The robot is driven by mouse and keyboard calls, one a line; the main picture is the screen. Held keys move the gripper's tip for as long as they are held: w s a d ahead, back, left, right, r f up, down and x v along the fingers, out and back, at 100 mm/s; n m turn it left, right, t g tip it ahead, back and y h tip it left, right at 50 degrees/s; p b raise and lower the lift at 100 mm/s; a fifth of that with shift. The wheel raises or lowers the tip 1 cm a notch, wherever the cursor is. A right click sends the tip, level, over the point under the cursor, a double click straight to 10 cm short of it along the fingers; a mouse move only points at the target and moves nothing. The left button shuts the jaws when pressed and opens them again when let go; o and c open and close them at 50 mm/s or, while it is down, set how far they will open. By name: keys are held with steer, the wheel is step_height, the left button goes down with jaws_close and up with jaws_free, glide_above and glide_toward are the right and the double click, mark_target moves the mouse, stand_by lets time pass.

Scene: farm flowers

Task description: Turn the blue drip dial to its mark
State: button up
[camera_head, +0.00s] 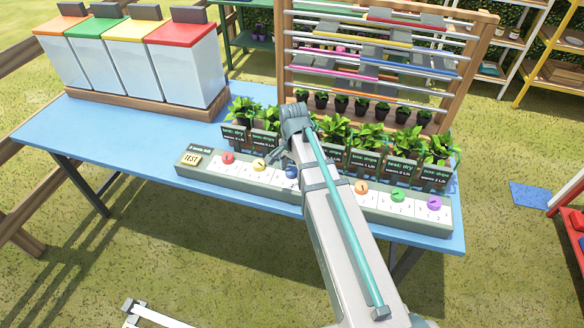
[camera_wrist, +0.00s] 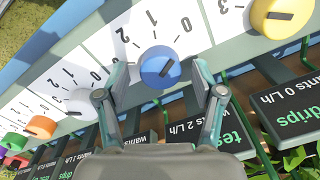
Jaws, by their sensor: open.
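The blue drip dial (camera_head: 291,172) sits on the grey dial panel (camera_head: 187,166), partly hidden by my arm in the head view. In the wrist view the blue dial (camera_wrist: 159,67) is round, with a dark pointer line slanting across its face. Numbers 0, 1, 2 and 3 are printed on the white plate (camera_wrist: 138,28) around it. My gripper (camera_wrist: 163,88) is open. Its two fingers stand one on each side of the dial, with the dial between their tips. I cannot tell whether they touch it.
A yellow dial (camera_wrist: 283,16) and a white dial (camera_wrist: 82,103) flank the blue one. Potted plants with black signs (camera_head: 368,163) stand close behind the panel. Lidded bins (camera_head: 186,62) and a slatted rack (camera_head: 283,80) stand farther back. The blue table (camera_head: 90,135) is clear at left.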

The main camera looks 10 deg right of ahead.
steer(key=shift+c, duration=0.2)
steer(key=c, duration=1.1)
steer(key=shift+n, duration=0.3)
steer(key=n+p, duration=0.1)
steer(key=n, duration=0.2)
steer(key=shift+n, duration=0.3)
steer(key=n, duration=0.3)
steer(key=shift+w+n, duration=0.1)
steer(key=shift+n, duration=0.3)
steer(key=n+p, duration=0.1)
steer(key=n, duration=0.3)
steer(key=shift+a+n, duration=0.1)
steer(key=shift+n, duration=1.7)
